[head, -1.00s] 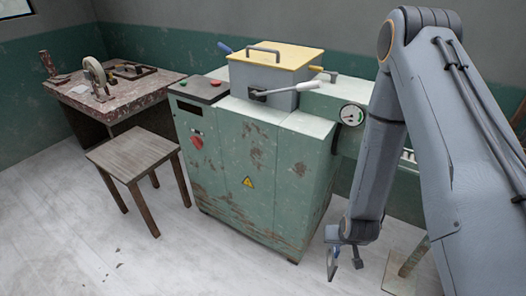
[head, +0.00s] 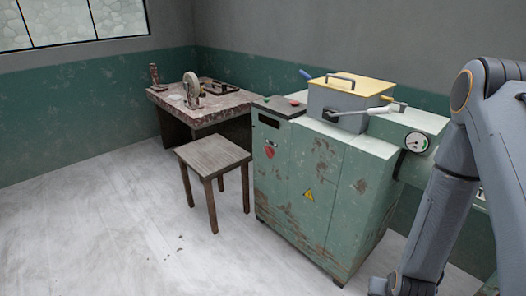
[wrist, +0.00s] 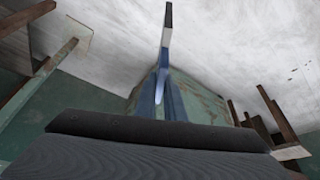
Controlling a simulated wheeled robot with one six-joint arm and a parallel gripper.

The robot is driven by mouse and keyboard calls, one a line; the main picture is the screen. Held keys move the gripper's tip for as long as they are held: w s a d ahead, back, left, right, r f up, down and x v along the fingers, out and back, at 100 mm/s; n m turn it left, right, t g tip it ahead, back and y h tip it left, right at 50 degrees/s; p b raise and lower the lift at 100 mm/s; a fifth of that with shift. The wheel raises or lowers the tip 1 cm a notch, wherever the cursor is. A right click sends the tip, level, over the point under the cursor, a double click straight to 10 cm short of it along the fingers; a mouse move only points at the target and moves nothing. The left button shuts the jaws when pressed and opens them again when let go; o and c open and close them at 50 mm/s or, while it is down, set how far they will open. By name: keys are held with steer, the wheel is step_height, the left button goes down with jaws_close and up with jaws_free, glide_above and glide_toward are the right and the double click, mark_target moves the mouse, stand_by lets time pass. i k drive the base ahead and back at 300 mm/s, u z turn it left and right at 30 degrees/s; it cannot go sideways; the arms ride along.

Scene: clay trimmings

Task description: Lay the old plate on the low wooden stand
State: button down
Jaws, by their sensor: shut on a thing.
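The low wooden stand (head: 213,157) is a square, dark-topped stool on four legs, left of the green machine. Its top is bare. It seems to show at the right of the wrist view (wrist: 290,152). My gripper (wrist: 163,82) is shut on a thin, pale grey thing with a dark end, seen nearly edge-on, which I take for the old plate (wrist: 166,45). The plate is held in the air, apart from the stand. In the head view only my wrist shows at the bottom edge; the fingers and the plate are cut off there.
The worn green machine (head: 320,190) with a yellow-lidded box (head: 345,95) and levers stands between my arm and the stand. A stained workbench (head: 205,108) with tools is behind the stand. The pale floor (head: 100,225) left of and before the stand is clear.

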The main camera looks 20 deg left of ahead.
mark_target(211, 152)
steer(key=u, duration=0.5)
steer(key=i, duration=0.9)
steer(key=u, duration=1.05)
steer(key=i, duration=1.2)
steer(key=u, duration=0.2)
